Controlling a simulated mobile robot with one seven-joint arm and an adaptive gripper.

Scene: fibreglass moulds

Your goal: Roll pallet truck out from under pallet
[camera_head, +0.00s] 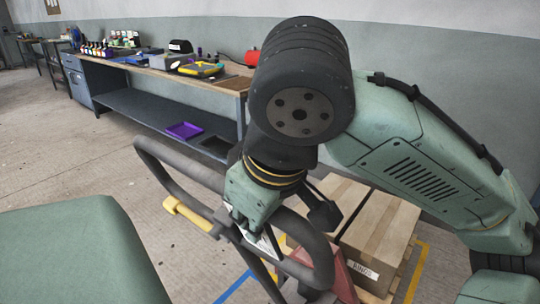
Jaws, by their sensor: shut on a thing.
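The pallet truck's dark grey loop handle (150,166) rises in the lower middle, with a yellow lever (190,214) at its left side. My gripper (262,236) is at the handle and shut on it; the wrist hides part of the grip and the exact contact. The truck's reddish body (346,284) shows in part behind the handle, close to the pallet. The pallet (396,287) shows only in small part under cardboard boxes (379,236). The forks are hidden, so I cannot tell how far they reach under it.
A long workbench (160,75) with bottles, trays and tools stands along the back wall. A purple tray (185,130) lies on its lower shelf. Yellow floor tape (415,272) borders the pallet, and a blue line (232,287) runs nearby. Concrete floor at left is open.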

